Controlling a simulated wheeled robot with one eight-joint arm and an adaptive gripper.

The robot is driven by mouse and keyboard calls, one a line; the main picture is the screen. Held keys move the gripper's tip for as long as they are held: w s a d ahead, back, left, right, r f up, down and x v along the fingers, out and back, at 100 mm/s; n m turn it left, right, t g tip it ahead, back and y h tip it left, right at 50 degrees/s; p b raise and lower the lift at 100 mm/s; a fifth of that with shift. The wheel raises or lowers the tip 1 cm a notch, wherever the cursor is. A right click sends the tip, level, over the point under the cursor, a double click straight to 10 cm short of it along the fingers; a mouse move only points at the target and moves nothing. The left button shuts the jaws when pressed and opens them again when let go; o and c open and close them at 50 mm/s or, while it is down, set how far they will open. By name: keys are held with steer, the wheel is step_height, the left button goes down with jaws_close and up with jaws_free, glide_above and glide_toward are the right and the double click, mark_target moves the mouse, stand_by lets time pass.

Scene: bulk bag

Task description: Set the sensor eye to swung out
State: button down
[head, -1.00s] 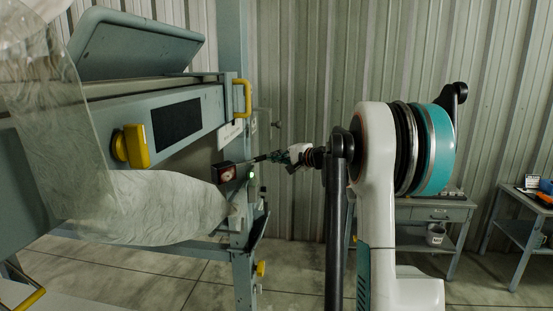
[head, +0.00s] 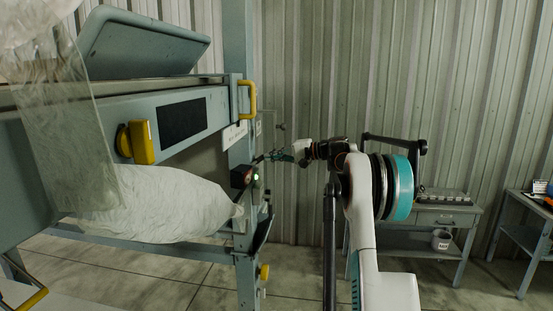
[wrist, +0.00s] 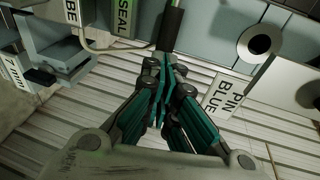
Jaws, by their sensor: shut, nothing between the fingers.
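The sensor eye (head: 240,177) is a small dark box on the upright post in the head view. A green light (head: 255,177) glows at its right side, and little of its red face shows. My gripper (head: 263,158) reaches in from the right, its tips close to the top of the box; I cannot tell whether they touch it. In the wrist view my gripper (wrist: 163,64) is shut, with the teal fingers together and nothing between them. A dark bar with a green strip (wrist: 173,20) lies just beyond the fingertips; I cannot tell which part it is.
The pale bag (head: 165,205) hangs left of the post. A yellow handle (head: 250,97) is above the sensor. A PIN BLUE label (wrist: 226,92) and a SEAL label (wrist: 122,17) show near the fingers. A grey bench (head: 447,217) stands at right.

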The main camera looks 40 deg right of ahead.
steer(key=shift+w+a, duration=0.25)
steer(key=shift+w, duration=0.65)
